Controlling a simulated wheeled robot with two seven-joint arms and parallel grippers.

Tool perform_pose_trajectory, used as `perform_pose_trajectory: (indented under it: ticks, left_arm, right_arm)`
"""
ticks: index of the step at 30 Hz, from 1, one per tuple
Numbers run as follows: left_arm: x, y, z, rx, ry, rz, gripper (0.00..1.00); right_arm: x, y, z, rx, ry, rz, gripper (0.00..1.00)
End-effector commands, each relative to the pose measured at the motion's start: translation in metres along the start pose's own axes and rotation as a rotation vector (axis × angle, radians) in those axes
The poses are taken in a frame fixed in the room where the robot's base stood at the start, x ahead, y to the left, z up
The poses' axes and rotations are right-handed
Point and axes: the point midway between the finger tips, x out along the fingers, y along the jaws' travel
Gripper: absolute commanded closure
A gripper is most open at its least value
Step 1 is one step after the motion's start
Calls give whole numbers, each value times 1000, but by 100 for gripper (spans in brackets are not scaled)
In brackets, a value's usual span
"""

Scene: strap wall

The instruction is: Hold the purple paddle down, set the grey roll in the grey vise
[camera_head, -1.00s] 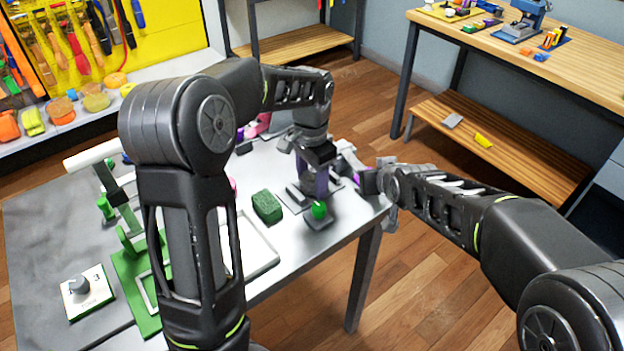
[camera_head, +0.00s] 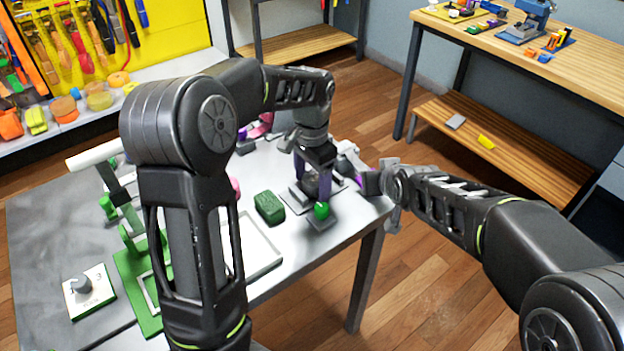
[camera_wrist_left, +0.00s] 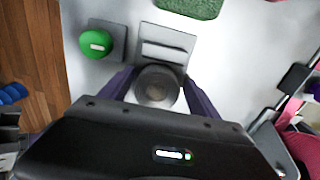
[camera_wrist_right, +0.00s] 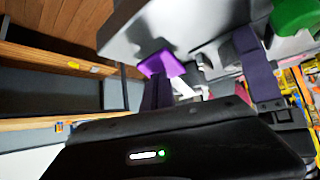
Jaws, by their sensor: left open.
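The grey roll (camera_wrist_left: 157,88) stands end-up between the spread fingers of my left gripper (camera_wrist_left: 160,95) in the left wrist view. It is against the near side of the grey vise (camera_wrist_left: 165,45), partly hiding it; how deep it sits I cannot tell. In the head view my left gripper (camera_head: 314,178) is open around the roll, low at the vise. In the head view the paddle (camera_head: 369,184) is at the table's right edge, touching or nearly touching that gripper.
A green round knob (camera_wrist_left: 96,43) on a grey base stands beside the vise. A green sponge-like block (camera_head: 269,207) lies left of it. A green stand (camera_head: 132,262) and a dial box (camera_head: 88,291) are at the left. Bare table (camera_head: 50,225) shows at far left.

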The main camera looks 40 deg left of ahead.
Motion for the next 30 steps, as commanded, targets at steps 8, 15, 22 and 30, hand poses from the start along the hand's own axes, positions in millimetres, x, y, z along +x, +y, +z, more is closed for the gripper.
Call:
perform_pose_trajectory:
  ticks: [8, 15, 22, 30]
  left_arm:
    - [-1, 3, -1, 5, -2, 5, 21]
    - [-21, 2, -1, 4, 2, 2, 21]
    - [-42, 1, -2, 3, 4, 0, 21]
    - [-65, 1, -2, 3, 4, 0, 21]
  right_arm:
    - [1, 0, 0, 0, 2, -1, 100]
    - [0, 0, 0, 0, 2, -1, 100]
    - [0, 0, 0, 0, 1, 0, 100]
    - [1, 0, 0, 0, 0, -1, 100]
